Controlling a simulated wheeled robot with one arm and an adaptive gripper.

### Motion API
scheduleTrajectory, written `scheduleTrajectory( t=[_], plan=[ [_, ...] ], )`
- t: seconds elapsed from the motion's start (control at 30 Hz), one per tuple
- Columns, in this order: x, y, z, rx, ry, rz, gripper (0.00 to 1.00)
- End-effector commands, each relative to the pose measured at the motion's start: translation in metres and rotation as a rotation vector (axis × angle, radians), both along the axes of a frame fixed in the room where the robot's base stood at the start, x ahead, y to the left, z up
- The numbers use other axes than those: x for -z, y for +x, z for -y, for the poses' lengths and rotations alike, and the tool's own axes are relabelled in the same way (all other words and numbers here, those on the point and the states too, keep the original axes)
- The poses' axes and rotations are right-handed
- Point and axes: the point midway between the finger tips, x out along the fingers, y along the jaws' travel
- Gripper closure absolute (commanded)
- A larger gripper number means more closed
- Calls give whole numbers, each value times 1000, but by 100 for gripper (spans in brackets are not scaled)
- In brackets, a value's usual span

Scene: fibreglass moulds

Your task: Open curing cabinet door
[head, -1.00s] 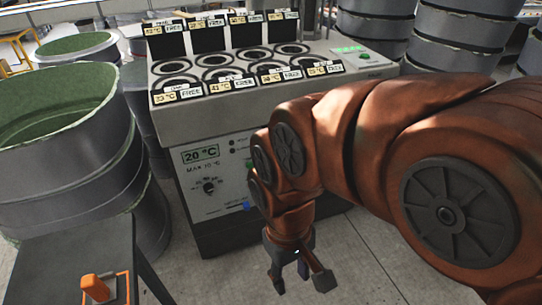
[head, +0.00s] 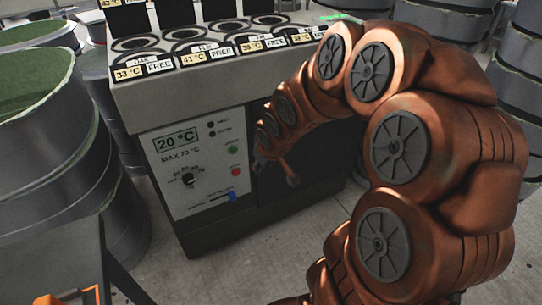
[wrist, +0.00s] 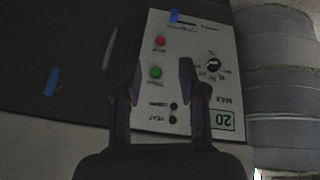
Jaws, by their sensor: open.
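The curing cabinet (head: 205,105) stands ahead, with a pale control panel (head: 205,180) on its front left, reading 20 °C. Its dark door (head: 310,180) is beside the panel and looks closed; my arm hides part of it. In the wrist view, which is upside down, a thin pale upright bar (wrist: 110,48), seemingly the handle, is on the dark door (wrist: 60,45). My gripper (head: 275,172) is open and empty before the cabinet front. Its fingertips (wrist: 159,77) frame the panel edge, with the bar just left of the left finger, not between them.
The panel (wrist: 190,90) has a red button (wrist: 161,41), a green button (wrist: 155,72) and a knob (wrist: 213,65). A blue mark (wrist: 52,82) is on the door. Large grey moulds (head: 40,150) stand close on the left. Floor (head: 270,265) is clear in front.

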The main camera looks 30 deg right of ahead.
Motion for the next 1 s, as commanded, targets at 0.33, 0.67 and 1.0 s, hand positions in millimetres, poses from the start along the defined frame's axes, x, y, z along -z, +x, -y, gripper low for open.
scheduleTrajectory(
  t=[0.33, 0.67, 1.0],
  plan=[
    [87, 104, 61, -74, 71, 379, 59],
    [137, 141, 119, -101, 165, 783, 59],
    [154, 126, 158, -97, 223, 1068, 59]
  ],
)
